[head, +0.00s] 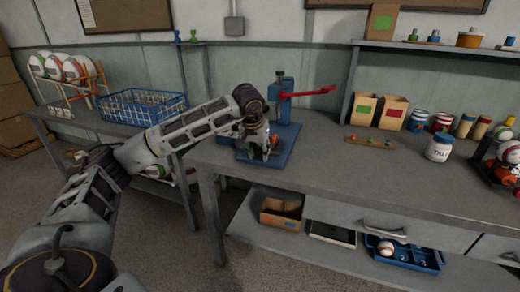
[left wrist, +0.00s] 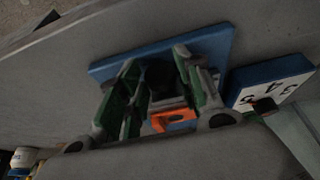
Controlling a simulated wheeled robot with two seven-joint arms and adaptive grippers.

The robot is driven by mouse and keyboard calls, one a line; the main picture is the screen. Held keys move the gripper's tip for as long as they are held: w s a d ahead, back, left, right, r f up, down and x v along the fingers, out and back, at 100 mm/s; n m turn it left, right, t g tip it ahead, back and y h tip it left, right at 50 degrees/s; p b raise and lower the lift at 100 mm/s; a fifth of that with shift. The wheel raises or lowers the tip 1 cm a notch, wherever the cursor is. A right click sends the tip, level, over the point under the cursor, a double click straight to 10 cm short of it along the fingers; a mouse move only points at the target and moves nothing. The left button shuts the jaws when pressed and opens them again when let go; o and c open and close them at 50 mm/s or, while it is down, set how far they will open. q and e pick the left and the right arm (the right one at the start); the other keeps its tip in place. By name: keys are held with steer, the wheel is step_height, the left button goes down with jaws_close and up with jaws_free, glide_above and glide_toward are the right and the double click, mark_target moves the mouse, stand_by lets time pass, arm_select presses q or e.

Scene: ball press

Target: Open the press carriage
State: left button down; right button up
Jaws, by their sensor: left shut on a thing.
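The ball press stands on the workbench in the head view, with a blue base (head: 285,140), a blue post (head: 285,92) and a red lever (head: 312,93) pointing right. My left gripper (head: 262,146) reaches down over the front left of the base. In the left wrist view, the gripper (left wrist: 158,88) has its green-padded fingers on either side of a dark part of the press carriage (left wrist: 159,74), over the blue base plate (left wrist: 212,47). It is shut on that part. An orange piece (left wrist: 174,121) shows between the fingers. The gripper hides much of the carriage.
A white numbered plate (left wrist: 272,90) on a blue block lies beside the base. A blue wire basket (head: 142,106) stands left. A white jar (head: 439,149) and a wooden strip with small pegs (head: 370,141) sit right of the press. The front bench top is clear.

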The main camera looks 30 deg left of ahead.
arm_select(q)
steer(key=c, duration=1.1)
jaws_free()
steer(key=shift+r, duration=0.1)
steer(key=v, duration=1.1)
steer(key=shift+s+r, duration=0.25)
steer(key=shift+r, duration=0.05)
